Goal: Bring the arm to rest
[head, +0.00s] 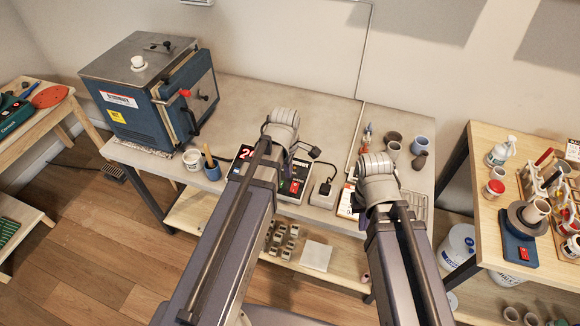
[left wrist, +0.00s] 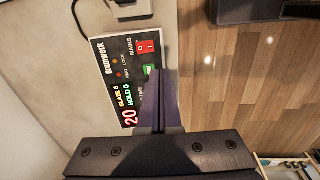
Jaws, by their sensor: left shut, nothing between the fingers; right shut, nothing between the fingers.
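Both my arms reach in from the bottom of the head view, their grey joints over the workbench (head: 325,113). My left arm hides its own gripper there. In the left wrist view the left gripper (left wrist: 158,72) is shut and empty, its dark fingers pointing at the kiln controller (left wrist: 130,85). The fingers overlap the controller's edge in the picture; I cannot tell whether they touch it. The controller also shows in the head view (head: 295,186), partly behind my left arm. My right arm reaches over the bench's right part; its gripper cannot be made out.
A blue kiln (head: 126,117) stands at the bench's left. A grey plug box (head: 323,194) sits between my arms. Cups stand near my right arm, including a blue one (head: 423,144). A wooden side table (head: 490,245) at right holds bottles and tools. The bench's back middle is clear.

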